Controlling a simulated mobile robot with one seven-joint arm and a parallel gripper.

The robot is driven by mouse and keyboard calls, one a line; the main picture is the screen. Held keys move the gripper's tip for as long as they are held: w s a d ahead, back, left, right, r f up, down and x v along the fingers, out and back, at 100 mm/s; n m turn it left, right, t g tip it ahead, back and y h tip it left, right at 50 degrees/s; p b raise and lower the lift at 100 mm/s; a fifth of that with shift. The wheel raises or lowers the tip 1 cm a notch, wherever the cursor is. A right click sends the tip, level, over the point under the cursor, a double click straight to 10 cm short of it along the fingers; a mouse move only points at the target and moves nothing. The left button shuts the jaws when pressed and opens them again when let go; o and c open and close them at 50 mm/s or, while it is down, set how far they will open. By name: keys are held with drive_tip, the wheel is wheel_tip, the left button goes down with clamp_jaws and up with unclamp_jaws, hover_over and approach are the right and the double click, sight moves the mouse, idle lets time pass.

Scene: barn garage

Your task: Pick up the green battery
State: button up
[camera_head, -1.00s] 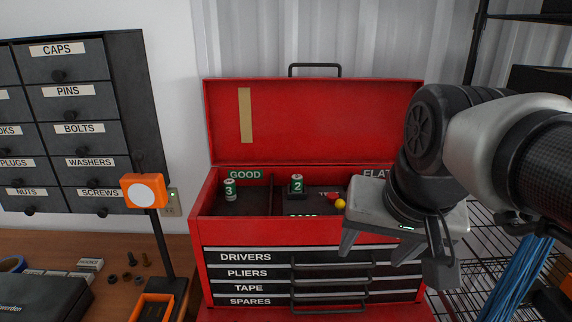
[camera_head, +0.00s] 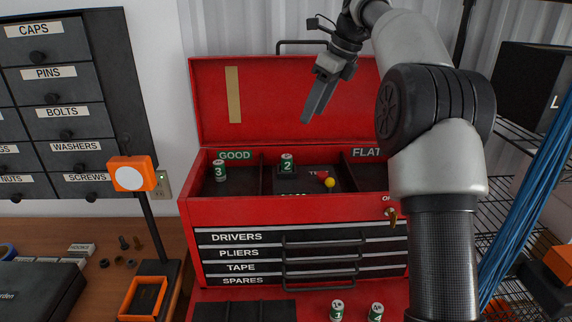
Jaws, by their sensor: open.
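Several green-and-white batteries are in view, each with a number. Battery 3 (camera_head: 220,171) stands in the left compartment of the red toolbox (camera_head: 190,215), under the GOOD label. Battery 2 (camera_head: 287,163) stands on a dark block in the middle of the toolbox. Battery 1 (camera_head: 337,311) and battery 4 (camera_head: 375,312) stand on the red surface in front of the drawers, cut by the bottom edge of the picture. My gripper (camera_head: 311,114) is open and empty, raised in front of the open lid with its fingers pointing down. It is above the batteries and touches none.
A yellow ball (camera_head: 330,183) and a small red thing (camera_head: 322,175) lie beside battery 2. The lid (camera_head: 265,100) stands open behind. An orange lamp-like box (camera_head: 133,174) on a black post stands at left. Blue cables (camera_head: 525,210) hang by the wire shelf at right.

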drive_tip(key=b, duration=0.1)
hover_over(288, 156)
drive_tip(key=s+d, duration=0.2)
drive_tip(key=d, duration=0.1)
drive_tip(key=f, duration=1)
drive_tip(key=shift+a+f, duration=0.2)
drive_tip(key=shift+f, duration=0.15)
drive_tip(key=shift+a+x, duration=0.15)
drive_tip(key=shift+x, duration=1.2)
drive_tip(key=shift+a+x, duration=0.15)
drive_tip(key=shift+x, duration=1.2)
drive_tip(key=shift+w+r, duration=0.15)
clamp_jaws()
